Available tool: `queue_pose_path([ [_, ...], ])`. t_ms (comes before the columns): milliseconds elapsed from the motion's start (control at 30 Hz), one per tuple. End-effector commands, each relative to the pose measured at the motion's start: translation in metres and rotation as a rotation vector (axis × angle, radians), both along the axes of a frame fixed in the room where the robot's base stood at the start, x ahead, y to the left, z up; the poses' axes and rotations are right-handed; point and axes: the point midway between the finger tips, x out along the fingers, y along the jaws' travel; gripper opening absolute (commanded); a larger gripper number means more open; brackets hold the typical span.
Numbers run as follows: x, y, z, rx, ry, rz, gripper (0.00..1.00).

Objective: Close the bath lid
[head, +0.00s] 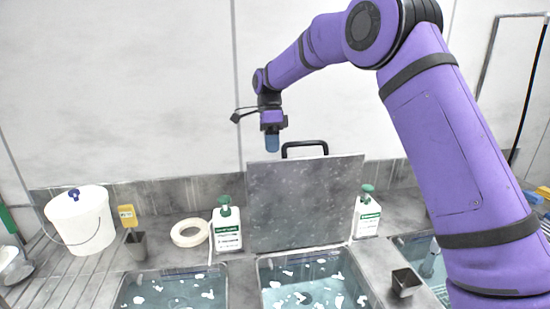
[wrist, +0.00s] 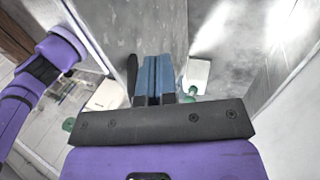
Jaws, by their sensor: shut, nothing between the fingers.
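The bath lid (head: 302,205) is a speckled grey panel standing open, close to upright, at the back of the middle bath (head: 312,283). A black bar handle (head: 304,146) is on its top edge. My gripper (head: 272,148) is shut and empty, pointing down above the lid's top left part, just left of the handle. Whether it stands in front of or behind the lid is hard to tell. In the wrist view the blue fingers (wrist: 153,82) are together, beside a dark bar (wrist: 132,72) that looks like the handle.
White bottles with green pumps stand left (head: 226,228) and right (head: 367,215) of the lid. A tape ring (head: 189,232), grey cup (head: 135,243) and white bucket (head: 80,218) are at left. A second bath (head: 172,290) is open at left; a small dark cup (head: 405,282) sits right.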

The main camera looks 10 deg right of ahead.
Motion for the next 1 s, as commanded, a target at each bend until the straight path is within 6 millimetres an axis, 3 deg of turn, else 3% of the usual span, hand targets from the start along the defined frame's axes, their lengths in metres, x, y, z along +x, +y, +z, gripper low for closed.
queue_pose_path([
  [100, -0.009, 0.000, -0.019, 0.000, 0.002, 0.001, 0.00],
  [400, -0.042, 0.000, -0.017, 0.000, 0.000, 0.000, 0.00],
  [1000, -0.048, 0.000, -0.017, 0.000, -0.013, 0.001, 0.00],
])
